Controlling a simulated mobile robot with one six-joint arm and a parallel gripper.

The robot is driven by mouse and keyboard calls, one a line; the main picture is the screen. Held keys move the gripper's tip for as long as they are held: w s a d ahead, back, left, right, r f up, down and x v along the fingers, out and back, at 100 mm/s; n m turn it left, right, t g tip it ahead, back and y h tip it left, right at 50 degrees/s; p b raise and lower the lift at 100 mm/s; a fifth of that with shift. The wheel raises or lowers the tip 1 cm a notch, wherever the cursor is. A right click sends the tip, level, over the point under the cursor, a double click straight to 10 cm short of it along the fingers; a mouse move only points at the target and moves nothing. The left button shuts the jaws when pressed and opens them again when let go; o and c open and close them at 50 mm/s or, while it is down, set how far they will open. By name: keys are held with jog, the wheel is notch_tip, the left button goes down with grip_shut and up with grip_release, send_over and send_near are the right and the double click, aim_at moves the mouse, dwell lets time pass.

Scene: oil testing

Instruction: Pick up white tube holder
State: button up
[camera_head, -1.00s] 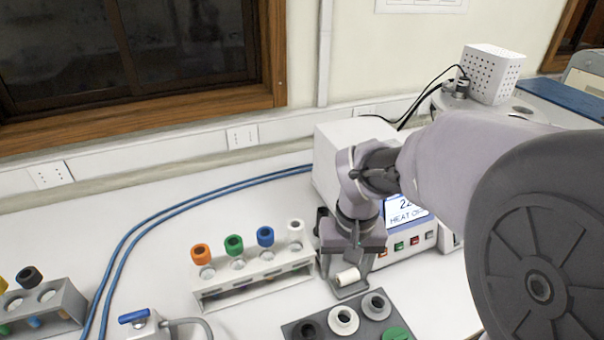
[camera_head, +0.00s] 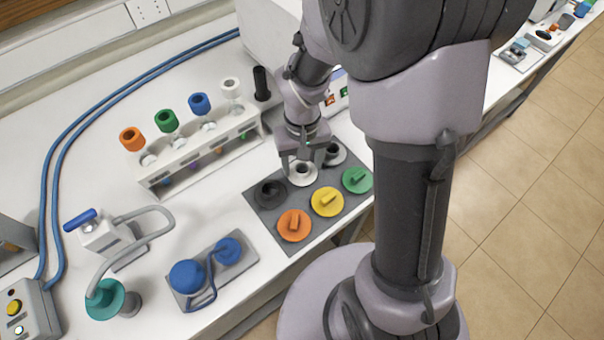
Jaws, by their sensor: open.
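The white tube holder (camera_head: 302,175) is a round white piece with a dark hole, sitting on a grey tray (camera_head: 262,216) at the edge of the bench. My gripper (camera_head: 303,164) points down just over it, with its fingers spread at the holder's far side. The gripper is open. Its fingers partly hide the holder's back rim, and I cannot tell whether they touch it.
A rack (camera_head: 205,160) with coloured-cap tubes stands to the left. A blue-capped device (camera_head: 188,276) lies nearer.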

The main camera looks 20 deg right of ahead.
jog(key=shift+f, duration=0.1)
grip_shut()
